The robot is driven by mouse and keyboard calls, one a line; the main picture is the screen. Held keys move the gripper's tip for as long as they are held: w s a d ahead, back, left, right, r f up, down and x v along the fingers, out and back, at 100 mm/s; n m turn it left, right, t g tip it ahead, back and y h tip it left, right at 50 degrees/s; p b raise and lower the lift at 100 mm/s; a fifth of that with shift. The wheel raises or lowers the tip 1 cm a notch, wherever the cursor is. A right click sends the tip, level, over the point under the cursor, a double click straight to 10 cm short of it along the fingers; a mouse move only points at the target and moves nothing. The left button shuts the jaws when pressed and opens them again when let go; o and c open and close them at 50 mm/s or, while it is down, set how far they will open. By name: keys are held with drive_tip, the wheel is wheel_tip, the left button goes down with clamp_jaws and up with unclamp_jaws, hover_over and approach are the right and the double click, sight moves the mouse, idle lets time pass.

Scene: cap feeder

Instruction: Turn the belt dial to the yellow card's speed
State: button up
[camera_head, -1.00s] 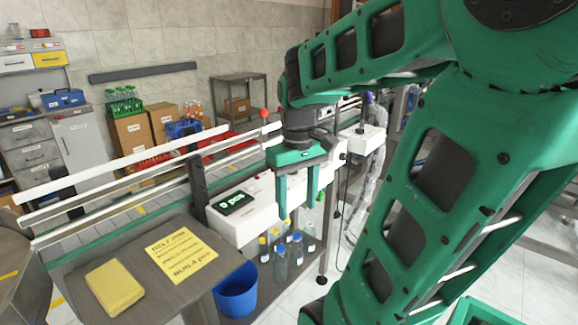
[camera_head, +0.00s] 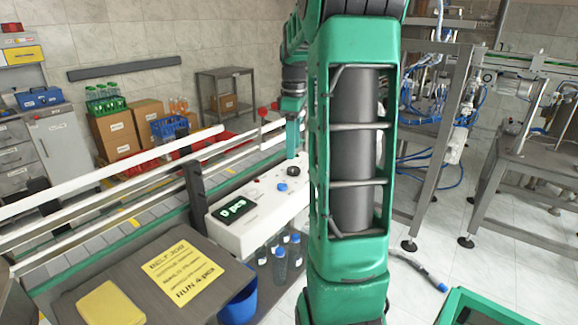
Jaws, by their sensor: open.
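The white control box (camera_head: 262,222) stands beside the conveyor. It has a dark display (camera_head: 234,208) with green characters too small to read surely, a black round dial (camera_head: 290,171) and a blue knob (camera_head: 281,187). The yellow card (camera_head: 185,272) lies flat on the grey table at lower left. Its lower line seems to begin "RUN"; the rest is hard to read. My gripper (camera_head: 292,150) is open, pointing down behind the box's far end, near the black dial. One finger shows; my arm hides part of the area, and no contact is visible.
A yellow block (camera_head: 110,304) lies on the grey table beside the card. The conveyor rails (camera_head: 120,197) run behind the box. Bottles (camera_head: 280,262) and a blue bin (camera_head: 238,305) stand below it.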

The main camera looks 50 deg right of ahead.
sight(293, 169)
wheel_tip(293, 169, down, 7)
drive_tip(key=shift+f, duration=0.1)
idle(0.4)
drive_tip(key=c, duration=1)
drive_tip(key=shift+a, duration=0.35)
drive_tip(key=shift+c, duration=0.3)
drive_tip(key=shift+d, duration=0.3)
